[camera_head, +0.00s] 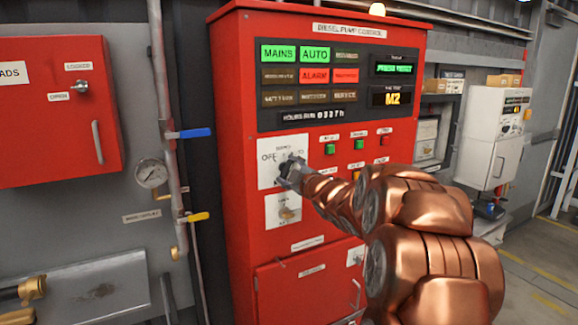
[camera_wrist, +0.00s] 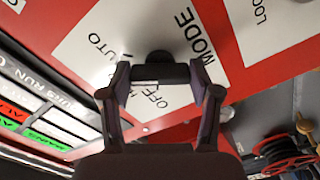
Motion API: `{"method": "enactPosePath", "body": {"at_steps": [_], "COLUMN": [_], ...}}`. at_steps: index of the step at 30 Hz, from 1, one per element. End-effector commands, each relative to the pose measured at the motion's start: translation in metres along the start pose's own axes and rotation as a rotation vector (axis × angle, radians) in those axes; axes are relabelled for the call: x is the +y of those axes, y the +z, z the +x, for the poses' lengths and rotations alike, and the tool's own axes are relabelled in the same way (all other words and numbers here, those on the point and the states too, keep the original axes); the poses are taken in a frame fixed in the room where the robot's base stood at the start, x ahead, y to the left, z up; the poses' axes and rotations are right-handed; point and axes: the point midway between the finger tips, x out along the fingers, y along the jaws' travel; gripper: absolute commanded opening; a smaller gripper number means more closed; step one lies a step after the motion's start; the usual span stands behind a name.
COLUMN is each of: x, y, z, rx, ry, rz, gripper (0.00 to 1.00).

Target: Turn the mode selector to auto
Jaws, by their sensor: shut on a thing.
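The red diesel pump control cabinet (camera_head: 233,110) stands in the middle of the head view. Its mode selector plate (camera_head: 268,173) is white, with OFF readable and the other lettering partly covered by my gripper. My gripper (camera_head: 291,169) is at this plate. In the wrist view, the dark selector knob (camera_wrist: 160,70) lies between the fingertips of my gripper (camera_wrist: 160,76), which are shut on it. OFF, AUTO and MODE are printed around the knob. I cannot tell exactly where its pointer is. The AUTO lamp (camera_head: 314,54) is lit green.
Below is a second white plate (camera_head: 283,210) with its own switch. Small push buttons (camera_head: 359,144) sit right of the selector. Pipes with a gauge (camera_head: 151,173) and blue and yellow handles are at left. A red hose reel (camera_wrist: 287,160) shows in the wrist view.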

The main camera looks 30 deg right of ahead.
Motion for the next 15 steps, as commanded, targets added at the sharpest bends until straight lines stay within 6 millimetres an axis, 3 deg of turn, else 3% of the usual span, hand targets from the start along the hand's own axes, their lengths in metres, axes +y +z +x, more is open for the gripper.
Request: {"method": "enactPosePath", "body": {"at_steps": [15], "x": [-0.0007], "y": [0.0006], "z": [0.0001], "rx": [-0.002], "ry": [-0.002], "rz": [0.276], "gripper": [0.27]}}
